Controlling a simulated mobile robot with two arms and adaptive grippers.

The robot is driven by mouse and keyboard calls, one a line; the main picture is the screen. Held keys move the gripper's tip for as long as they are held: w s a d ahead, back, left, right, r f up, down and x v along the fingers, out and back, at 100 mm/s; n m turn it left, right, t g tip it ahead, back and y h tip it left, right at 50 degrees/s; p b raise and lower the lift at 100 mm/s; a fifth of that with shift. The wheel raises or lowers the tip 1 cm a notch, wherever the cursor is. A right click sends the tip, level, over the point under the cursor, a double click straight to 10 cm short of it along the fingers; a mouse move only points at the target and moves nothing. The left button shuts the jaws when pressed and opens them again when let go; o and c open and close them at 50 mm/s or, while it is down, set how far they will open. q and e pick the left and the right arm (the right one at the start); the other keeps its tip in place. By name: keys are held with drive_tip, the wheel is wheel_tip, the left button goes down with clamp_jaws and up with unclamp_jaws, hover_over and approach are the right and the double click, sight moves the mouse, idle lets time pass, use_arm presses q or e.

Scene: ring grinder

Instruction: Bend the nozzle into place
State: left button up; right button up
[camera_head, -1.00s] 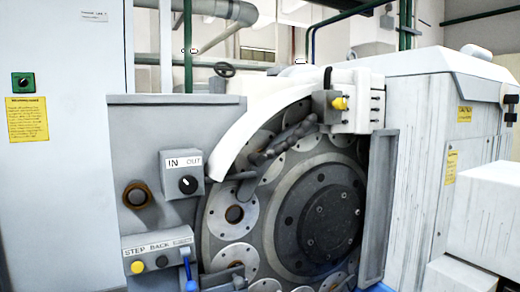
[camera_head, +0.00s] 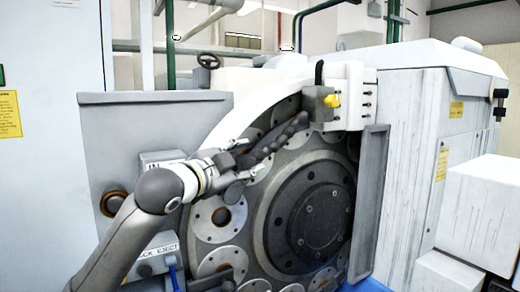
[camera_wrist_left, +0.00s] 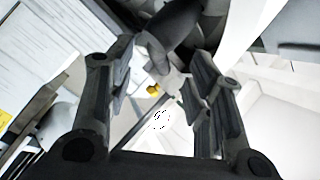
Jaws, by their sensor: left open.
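The nozzle (camera_head: 287,134) is a dark grey, jointed hose. It runs down and left from the grey block with a yellow knob (camera_head: 332,100), in front of the ring grinder's disc face. My left gripper (camera_head: 246,163) is at the nozzle's lower left end, its fingers partly hidden against the dark parts. In the left wrist view the two fingers are spread apart (camera_wrist_left: 160,82), and the dark nozzle (camera_wrist_left: 178,32) shows at the top, beyond and between them. Whether they touch it I cannot tell. My right gripper is not in view.
A white curved guard (camera_head: 262,104) arches over the round plates. A grey upright panel (camera_head: 372,200) stands right of the big dark disc (camera_head: 318,217). My left arm covers much of the IN/OUT switch box (camera_head: 160,160) and the button panel (camera_head: 155,254).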

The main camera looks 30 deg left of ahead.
sight(256, 156)
use_arm(q)
drive_tip(key=w+p, duration=0.3)
drive_tip(key=w, duration=0.5)
drive_tip(key=shift+w+d, duration=0.1)
drive_tip(key=shift+d, duration=0.1)
drive_tip(key=shift+w+f, duration=0.1)
drive_tip(key=shift+c, duration=1)
clamp_jaws()
